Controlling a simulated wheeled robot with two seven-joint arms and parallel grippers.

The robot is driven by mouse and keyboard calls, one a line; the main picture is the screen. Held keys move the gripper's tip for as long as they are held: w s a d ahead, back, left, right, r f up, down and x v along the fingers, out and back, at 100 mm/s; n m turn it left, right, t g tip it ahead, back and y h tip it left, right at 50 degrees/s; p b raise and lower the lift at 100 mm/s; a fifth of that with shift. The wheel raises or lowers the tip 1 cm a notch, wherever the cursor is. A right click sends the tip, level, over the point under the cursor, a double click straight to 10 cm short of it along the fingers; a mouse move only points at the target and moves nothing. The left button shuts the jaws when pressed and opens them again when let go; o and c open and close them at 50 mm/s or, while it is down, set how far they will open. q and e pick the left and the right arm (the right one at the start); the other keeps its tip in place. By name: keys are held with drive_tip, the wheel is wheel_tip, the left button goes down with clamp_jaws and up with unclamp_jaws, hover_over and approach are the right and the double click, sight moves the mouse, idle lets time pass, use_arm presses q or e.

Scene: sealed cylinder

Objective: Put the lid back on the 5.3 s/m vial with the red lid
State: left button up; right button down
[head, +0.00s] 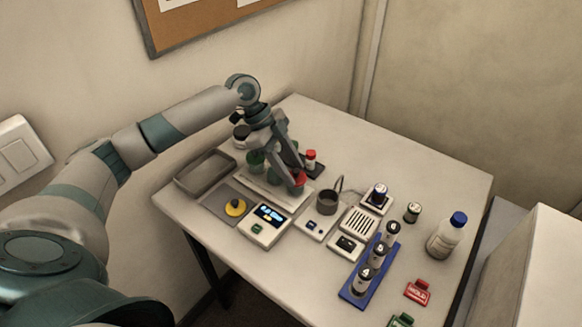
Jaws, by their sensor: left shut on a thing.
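My left gripper (297,181) reaches down over the back left of the table, its fingers pointing at the white device there. It is shut on a small red piece (299,177) that looks like a red lid. The fingers partly cover it. Just behind and to the right, a small vial with a red top (311,157) stands upright on a dark base (318,168). The vial's label is too small to read, so I cannot tell whether it is the 5.3 s/m one. My right gripper is not in view.
A blue rack (352,297) holds black-capped vials. A blue-capped bottle (441,240) stands right.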

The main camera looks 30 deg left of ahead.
use_arm(q)
drive_tip(key=shift+f+p, duration=0.1)
drive_tip(key=shift+p, duration=0.8)
idle(1.8)
drive_tip(key=o, duration=1.6)
drive_tip(key=shift+c, duration=0.2)
drive_tip(key=shift+r+p, duration=3.15)
drive_tip(key=shift+r, duration=0.35)
clamp_jaws()
